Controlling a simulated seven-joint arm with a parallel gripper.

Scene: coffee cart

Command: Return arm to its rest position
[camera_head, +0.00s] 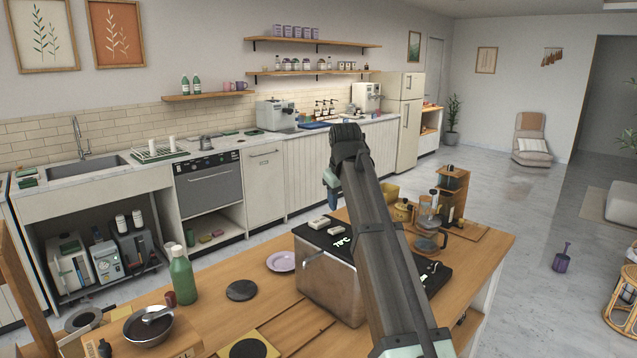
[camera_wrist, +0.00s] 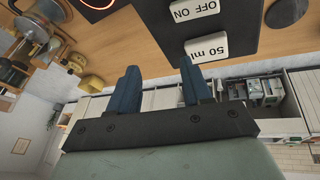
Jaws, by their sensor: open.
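My arm (camera_head: 388,255) reaches up from the bottom of the head view across the wooden cart. My gripper (camera_head: 331,201) hangs at its far end, above the steel machine with a black top (camera_head: 330,285). In the wrist view my gripper (camera_wrist: 158,68) shows two blue fingers, spread apart with nothing between them. The fingers look apart from the buttons. My arm hides part of the machine in the head view.
A glass carafe (camera_head: 428,224) and a wooden stand (camera_head: 452,195) are right of my arm.

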